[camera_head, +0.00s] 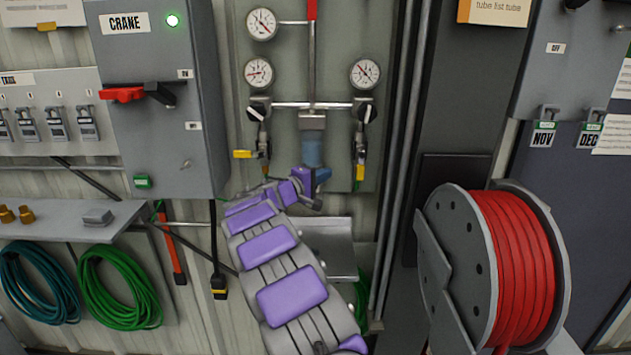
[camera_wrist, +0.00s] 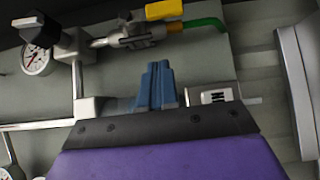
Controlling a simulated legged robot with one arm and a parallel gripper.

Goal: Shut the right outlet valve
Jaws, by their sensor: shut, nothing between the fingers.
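The right outlet valve has a yellow handle (camera_head: 360,172) that hangs in line with its pipe, at the right of the gauge panel. In the wrist view, which is turned sideways, the same yellow handle (camera_wrist: 163,9) lies at the top edge, along the metal valve body (camera_wrist: 135,36) with a green hose beyond. My gripper (camera_head: 312,150) has blue fingers, shut and empty, in front of the middle of the manifold, left of the right valve. In the wrist view the fingers (camera_wrist: 155,85) are apart from the handle. The left outlet valve's yellow handle (camera_head: 243,154) lies crosswise.
Pressure gauges (camera_head: 365,74) sit above the valves, with a black knob (camera_head: 365,112) over the right one. A vertical conduit (camera_head: 402,150) and a red hose reel (camera_head: 515,265) stand to the right. The crane box (camera_head: 160,90) is to the left.

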